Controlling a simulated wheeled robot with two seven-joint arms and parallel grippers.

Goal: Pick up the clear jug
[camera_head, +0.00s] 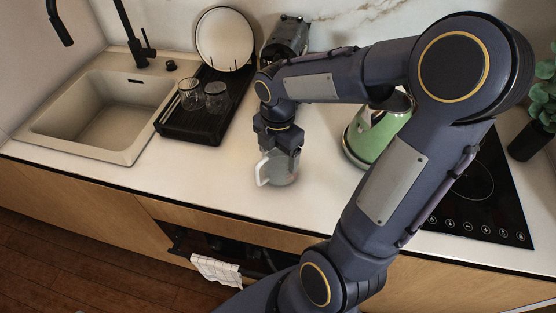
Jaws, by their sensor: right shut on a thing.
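The clear jug (282,172) stands upright at the middle of the white counter, near its front edge. It is see-through with a white handle on its left side. My right gripper (277,150) comes down from above and is shut on the jug at its top. The gripper hides the jug's rim. I cannot tell whether the jug's base touches the counter. My left gripper is not in view.
A black drying rack (193,122) with two glasses and a white plate (225,38) stands left, beside the sink (95,112). A green kettle (372,135) stands right of the jug, partly behind my arm. A black hob (485,195) and a plant (540,95) are further right.

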